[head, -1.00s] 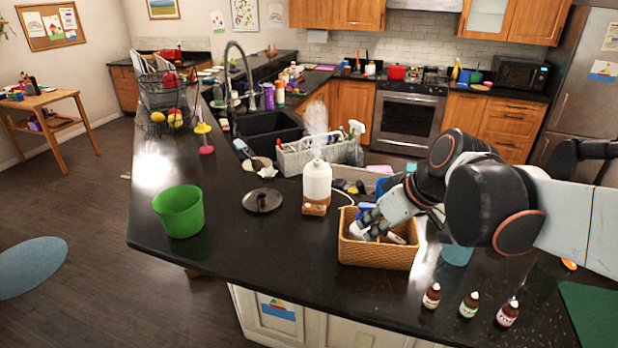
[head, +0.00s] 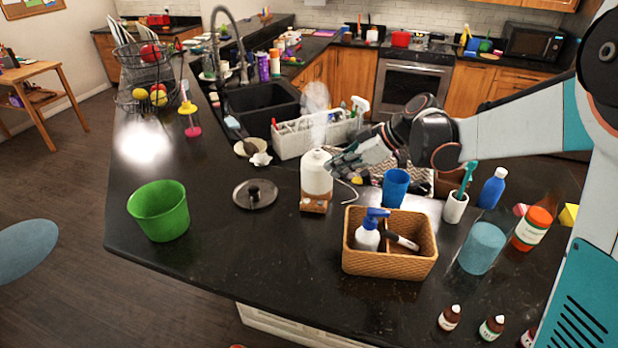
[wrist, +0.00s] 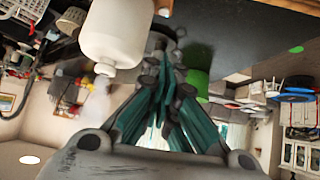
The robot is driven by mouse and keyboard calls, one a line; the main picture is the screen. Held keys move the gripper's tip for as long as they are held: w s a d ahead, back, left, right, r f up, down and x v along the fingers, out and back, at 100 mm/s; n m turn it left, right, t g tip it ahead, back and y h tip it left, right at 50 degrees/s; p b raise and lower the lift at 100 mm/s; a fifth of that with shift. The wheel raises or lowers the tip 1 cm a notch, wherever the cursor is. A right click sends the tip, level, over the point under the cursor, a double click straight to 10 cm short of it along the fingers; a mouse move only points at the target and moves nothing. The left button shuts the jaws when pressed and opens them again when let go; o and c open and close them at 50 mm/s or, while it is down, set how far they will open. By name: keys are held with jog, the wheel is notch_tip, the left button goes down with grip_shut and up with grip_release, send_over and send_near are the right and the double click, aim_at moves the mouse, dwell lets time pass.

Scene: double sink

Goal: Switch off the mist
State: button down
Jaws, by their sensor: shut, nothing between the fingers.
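The mist maker (head: 316,174) is a white rounded bottle on a wooden base (head: 313,202), upright on the black counter. Pale mist (head: 316,97) rises above it, and it also shows in the wrist view (wrist: 97,101). My gripper (head: 338,164) is just right of the white body, above base height. In the wrist view the white body (wrist: 115,32) fills the upper left beside my gripper (wrist: 164,62), whose fingers are together and empty. I cannot tell whether the fingertips touch it. No switch can be made out.
A wicker basket (head: 390,262) with a spray bottle (head: 368,234) stands in front right. A blue cup (head: 396,187) is to the right, and a white caddy (head: 296,139) behind. The counter's front left is clear.

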jog(key=shift+w, duration=0.25)
jog(key=shift+s, duration=0.1)
send_over(310, 203)
jog(key=f, duration=0.6)
jog(key=shift+s+d+f+b, duration=0.15)
jog(key=shift+s+f+b, duration=0.1)
jog(key=shift+b, duration=0.15)
jog(key=f, duration=0.3)
jog(key=shift+w+f, duration=0.15)
jog(key=shift+w, duration=0.05)
jog(key=shift+a+f, duration=0.2)
jog(key=shift+f, duration=0.3)
jog(key=shift+f+b, duration=0.1)
jog(key=shift+b, duration=0.25)
